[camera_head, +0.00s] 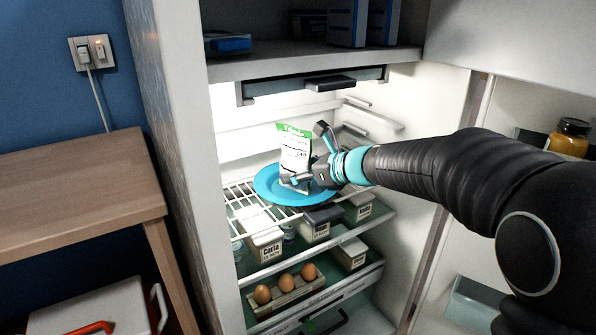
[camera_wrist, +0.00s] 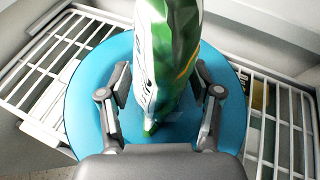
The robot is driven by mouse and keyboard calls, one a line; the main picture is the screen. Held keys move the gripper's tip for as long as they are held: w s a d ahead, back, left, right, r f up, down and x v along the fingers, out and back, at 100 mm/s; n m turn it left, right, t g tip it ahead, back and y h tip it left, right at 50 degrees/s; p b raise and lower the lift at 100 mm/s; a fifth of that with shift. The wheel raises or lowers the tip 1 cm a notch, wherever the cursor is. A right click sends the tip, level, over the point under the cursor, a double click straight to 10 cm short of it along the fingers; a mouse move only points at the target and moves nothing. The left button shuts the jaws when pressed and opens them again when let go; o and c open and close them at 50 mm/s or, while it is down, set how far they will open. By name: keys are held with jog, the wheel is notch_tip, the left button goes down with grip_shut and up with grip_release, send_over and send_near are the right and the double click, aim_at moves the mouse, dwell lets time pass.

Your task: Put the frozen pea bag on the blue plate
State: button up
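The frozen pea bag (camera_head: 295,148), white with a green top, stands roughly upright over the blue plate (camera_head: 265,187) in the fridge. The plate lies on the upper wire shelf. My gripper (camera_head: 312,160) reaches in from the right at the bag. In the wrist view the bag (camera_wrist: 170,60) rises between the two fingers of my gripper (camera_wrist: 162,85), with its lower end over the blue plate (camera_wrist: 85,100). The fingers are spread, with narrow gaps beside the bag, so my gripper looks open around it. The bag's exact contact with the plate is partly hidden.
The wire shelf (camera_head: 238,198) has bare bars left of the plate. Labelled tubs (camera_head: 262,245) and brown eggs (camera_head: 285,280) stand below. A freezer compartment edge (camera_head: 330,83) is above. A yellow jar (camera_head: 570,138) is in the door at right; a wooden table (camera_head: 80,190) stands at left.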

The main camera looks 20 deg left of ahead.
jog(key=shift+d+r, duration=0.2)
jog(key=shift+r, duration=0.1)
jog(key=p+v, duration=0.1)
jog(key=v, duration=1)
jog(key=shift+s+d+r+p, duration=0.15)
jog(key=shift+s+d+p, duration=0.05)
jog(key=shift+s+p, duration=0.1)
jog(key=s+d+f+n+h, duration=0.3)
jog(key=s+d+n+h, duration=0.1)
jog(key=s+d+n, duration=0.3)
jog(key=s+d+f+n+h, duration=0.3)
jog(key=s+d+n, duration=0.4)
jog(key=s+d, duration=0.3)
jog(key=s+d+f+n+t+h, duration=0.1)
jog(key=s+d+f+n+h, duration=0.2)
jog(key=s+d, duration=0.6)
jog(key=d+n+h, duration=0.1)
jog(key=n+h, duration=0.1)
jog(key=n, duration=0.1)
jog(key=shift+s+f+n+h, duration=0.25)
jog(key=shift+f+n+h, duration=0.1)
jog(key=shift+n+h, duration=0.05)
